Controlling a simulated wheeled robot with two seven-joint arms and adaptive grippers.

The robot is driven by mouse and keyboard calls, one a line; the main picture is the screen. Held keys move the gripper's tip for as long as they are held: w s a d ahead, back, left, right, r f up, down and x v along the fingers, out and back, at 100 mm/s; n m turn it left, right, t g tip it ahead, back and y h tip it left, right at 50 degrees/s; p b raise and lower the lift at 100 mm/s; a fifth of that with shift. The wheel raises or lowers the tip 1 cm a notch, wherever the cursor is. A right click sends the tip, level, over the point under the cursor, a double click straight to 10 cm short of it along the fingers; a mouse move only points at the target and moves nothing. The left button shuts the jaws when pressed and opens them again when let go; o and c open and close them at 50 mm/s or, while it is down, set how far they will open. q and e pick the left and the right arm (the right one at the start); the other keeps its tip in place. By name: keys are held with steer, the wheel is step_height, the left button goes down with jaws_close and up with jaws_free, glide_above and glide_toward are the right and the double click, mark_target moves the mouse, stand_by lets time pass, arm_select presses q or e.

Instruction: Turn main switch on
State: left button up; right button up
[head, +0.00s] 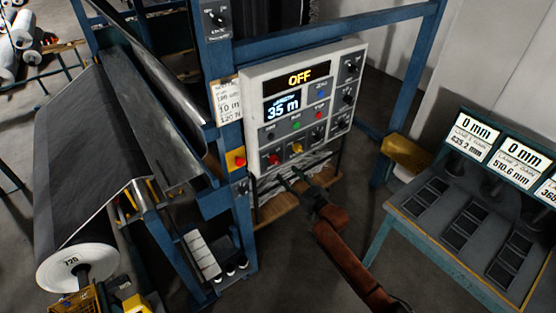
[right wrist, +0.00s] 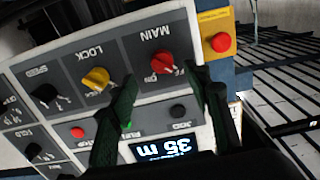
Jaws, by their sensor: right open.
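The main switch is a red knob (right wrist: 163,63) labelled MAIN in the right wrist view, where the panel appears upside down. In the head view the red knob (head: 274,159) sits at the lower left of the white control panel (head: 333,66). The panel's top display (head: 300,77) reads OFF. My right gripper (head: 291,179) is open and empty just below the panel's lower edge in the head view. In the right wrist view its fingers (right wrist: 164,82) show on either side of the red knob; I cannot tell whether they touch it. My left gripper is not in view.
A yellow LOCK knob (right wrist: 95,79) is beside the red knob. A red button on a yellow plate (head: 239,161) is on the blue frame. A roll machine (head: 85,160) stands left, a gauge bench (head: 455,240) right. A lower display (head: 283,107) reads 35 m.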

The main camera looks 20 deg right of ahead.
mark_target(277, 163)
steer(key=shift+r+p+x, duration=0.15)
steer(key=shift+p+x, duration=0.2)
steer(key=shift+x, duration=1.65)
steer(key=shift+r+p+x, duration=0.1)
steer(key=shift+p+x, duration=0.2)
steer(key=shift+x, duration=1.65)
steer(key=shift+c, duration=0.7)
steer(key=c, duration=1)
